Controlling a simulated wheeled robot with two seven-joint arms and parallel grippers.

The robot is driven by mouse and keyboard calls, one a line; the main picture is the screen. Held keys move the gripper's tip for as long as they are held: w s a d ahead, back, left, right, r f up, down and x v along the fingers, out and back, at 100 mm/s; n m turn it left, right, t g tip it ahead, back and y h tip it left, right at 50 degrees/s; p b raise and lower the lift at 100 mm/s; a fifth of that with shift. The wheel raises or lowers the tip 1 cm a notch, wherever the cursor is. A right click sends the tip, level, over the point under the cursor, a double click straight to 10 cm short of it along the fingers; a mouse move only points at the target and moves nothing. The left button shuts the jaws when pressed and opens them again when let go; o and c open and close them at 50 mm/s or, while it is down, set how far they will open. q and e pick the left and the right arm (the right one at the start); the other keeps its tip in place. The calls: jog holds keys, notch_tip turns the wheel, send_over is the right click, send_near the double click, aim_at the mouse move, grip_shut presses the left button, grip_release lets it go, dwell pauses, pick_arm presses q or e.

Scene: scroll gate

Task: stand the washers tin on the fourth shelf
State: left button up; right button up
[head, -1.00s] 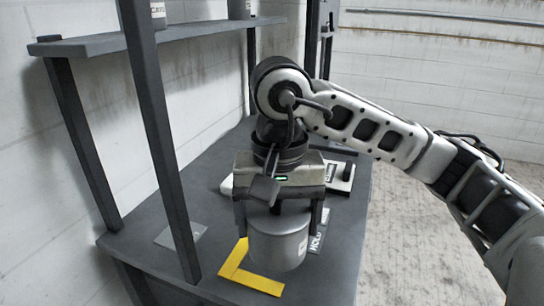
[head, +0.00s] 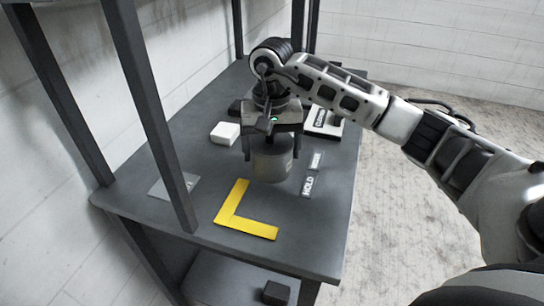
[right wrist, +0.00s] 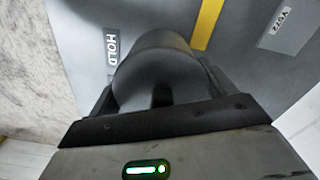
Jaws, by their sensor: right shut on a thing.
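My right gripper (head: 271,148) is shut on a grey cylindrical tin (head: 272,166), with one finger on each side of it. The tin is upright over the table-like shelf board (head: 215,165), behind the yellow L-shaped mark (head: 245,215). I cannot tell whether its base touches the board. No writing on the tin is readable. In the right wrist view the tin (right wrist: 155,62) sits between the fingers, close to the HOLD label (right wrist: 112,48) and the yellow mark (right wrist: 207,22). The left gripper is not in view.
A white block (head: 225,133) lies left of the gripper. A white-topped device (head: 325,122) stands behind it, at the right edge. A flat grey plate (head: 174,186) lies near the dark front post (head: 150,115). A dark block (head: 276,292) sits on a lower level.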

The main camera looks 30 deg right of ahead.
notch_tip(320, 180, down, 3)
jog(key=shift+w+d+f+p, duration=0.1)
jog(key=shift+w+d+p, duration=0.05)
jog(key=shift+p, duration=0.4)
jog(key=shift+f, duration=0.2)
jog(key=shift+f, duration=0.1)
jog(key=shift+f+b, duration=0.15)
jog(key=shift+b, duration=0.15)
jog(key=o, duration=0.9)
jog(key=shift+r, duration=0.2)
